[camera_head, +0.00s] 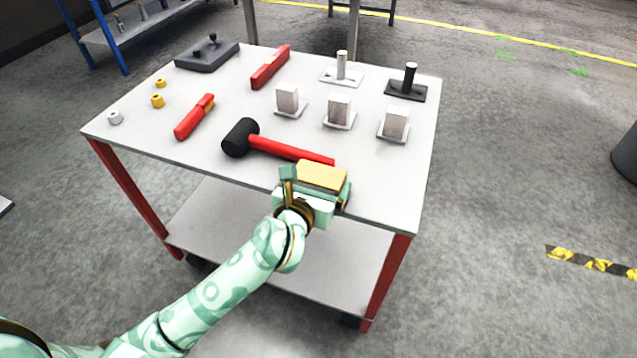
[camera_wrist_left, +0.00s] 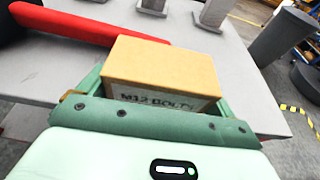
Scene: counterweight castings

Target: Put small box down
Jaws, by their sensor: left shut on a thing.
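The small box (camera_head: 321,177) is a tan cardboard box between the fingers of my left gripper (camera_head: 315,186), at the front edge of the table. In the left wrist view the box (camera_wrist_left: 162,72) shows a label with "M12 BOLT" lettering, and my left gripper (camera_wrist_left: 155,95) is shut on it from both sides. I cannot tell whether the underside of the box touches the table top (camera_head: 385,185). My right gripper is not in view.
A mallet (camera_head: 285,149) with a black head and red handle lies just behind the box. Several grey blocks on plates (camera_head: 339,112) stand farther back. The table's front right is clear.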

